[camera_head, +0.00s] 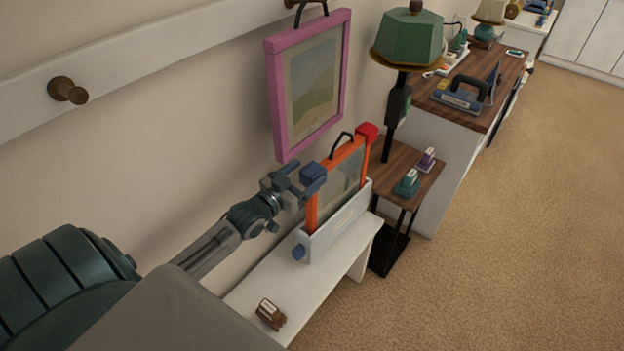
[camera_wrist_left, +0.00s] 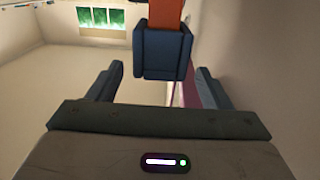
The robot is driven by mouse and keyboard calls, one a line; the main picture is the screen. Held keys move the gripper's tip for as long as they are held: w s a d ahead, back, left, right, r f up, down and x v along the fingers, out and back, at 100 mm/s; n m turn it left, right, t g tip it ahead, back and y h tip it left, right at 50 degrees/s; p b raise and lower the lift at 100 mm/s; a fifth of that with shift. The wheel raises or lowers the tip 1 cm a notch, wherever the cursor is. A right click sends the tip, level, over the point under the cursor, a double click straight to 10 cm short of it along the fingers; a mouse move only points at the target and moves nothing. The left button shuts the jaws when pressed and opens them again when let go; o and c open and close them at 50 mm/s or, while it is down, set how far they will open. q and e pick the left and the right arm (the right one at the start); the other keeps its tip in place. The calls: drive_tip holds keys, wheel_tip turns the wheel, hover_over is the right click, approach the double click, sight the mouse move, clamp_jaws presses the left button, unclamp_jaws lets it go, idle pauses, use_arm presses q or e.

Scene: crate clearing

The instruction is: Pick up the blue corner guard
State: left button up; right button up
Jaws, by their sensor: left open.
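The blue corner guard (camera_head: 313,178) sits on the near upper corner of an orange picture frame (camera_head: 311,213), which stands in a white crate (camera_head: 340,222). In the left wrist view the blue corner guard (camera_wrist_left: 162,53) shows ahead, between the lines of the two fingers, with orange frame above it. My left gripper (camera_head: 291,182) is open and empty, just left of the guard in the head view. Its open fingers (camera_wrist_left: 159,85) show on both sides in the wrist view, apart from the guard. My right gripper is in neither view.
A red corner guard (camera_head: 368,131) is on the frame's far corner. A pink-framed picture (camera_head: 276,92) hangs on the wall close above. A blue piece (camera_head: 299,252) shows low on the crate's near end. A brown object (camera_head: 270,314) lies on the white bench (camera_head: 252,292).

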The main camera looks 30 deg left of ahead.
sight(320, 164)
use_arm(q)
drive_tip(key=w, duration=0.1)
drive_tip(key=w+b, duration=0.1)
drive_tip(key=w, duration=0.1)
drive_tip(key=w+b, duration=0.1)
drive_tip(key=shift+w+d+f, duration=0.15)
drive_tip(key=shift+d, duration=0.2)
drive_tip(key=shift+w, duration=0.2)
drive_tip(key=shift+d, duration=0.1)
drive_tip(key=shift+c, duration=0.2)
drive_tip(key=c, duration=1)
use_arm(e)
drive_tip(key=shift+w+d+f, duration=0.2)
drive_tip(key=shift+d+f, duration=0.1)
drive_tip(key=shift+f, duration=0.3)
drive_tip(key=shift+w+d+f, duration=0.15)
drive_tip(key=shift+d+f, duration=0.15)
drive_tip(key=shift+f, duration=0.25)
